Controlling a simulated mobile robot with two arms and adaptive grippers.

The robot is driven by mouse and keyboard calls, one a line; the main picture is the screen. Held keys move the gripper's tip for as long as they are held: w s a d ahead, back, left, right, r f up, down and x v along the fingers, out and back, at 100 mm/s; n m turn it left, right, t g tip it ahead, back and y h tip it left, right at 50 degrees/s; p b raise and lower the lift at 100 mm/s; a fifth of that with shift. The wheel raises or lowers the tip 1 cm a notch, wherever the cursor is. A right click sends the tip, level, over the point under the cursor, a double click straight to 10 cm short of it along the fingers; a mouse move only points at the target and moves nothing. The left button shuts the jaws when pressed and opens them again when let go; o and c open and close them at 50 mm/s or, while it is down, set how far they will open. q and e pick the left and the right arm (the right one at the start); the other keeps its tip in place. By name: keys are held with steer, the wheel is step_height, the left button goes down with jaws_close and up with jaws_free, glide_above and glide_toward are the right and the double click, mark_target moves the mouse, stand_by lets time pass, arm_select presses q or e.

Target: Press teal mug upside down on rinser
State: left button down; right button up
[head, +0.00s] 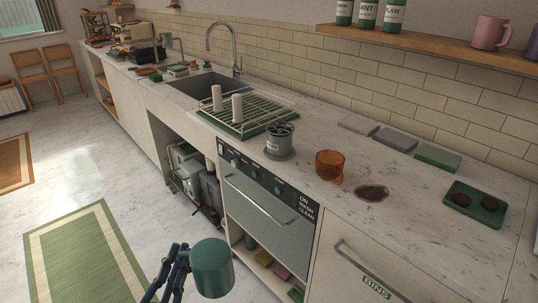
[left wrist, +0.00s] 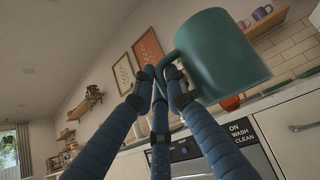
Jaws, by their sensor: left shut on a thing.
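The teal mug (head: 212,270) is held in the air in front of the counter, low in the head view. A closed, smooth face points up, so it looks upside down. My left gripper (head: 180,258) is shut on its handle, at the mug's left side. In the left wrist view the teal mug (left wrist: 215,58) is large at the upper right, with the gripper fingers (left wrist: 166,82) around its handle. A grey round fixture with a spoked dark top (head: 280,138), which looks like the rinser, stands on the counter. My right gripper is not in view.
A green tray (head: 476,205) with dark discs is at the right. The dishwasher (head: 262,205) is below.

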arm_select(q)
steer(key=w+b, duration=0.4)
steer(key=w, duration=0.4)
steer(key=shift+w, duration=0.35)
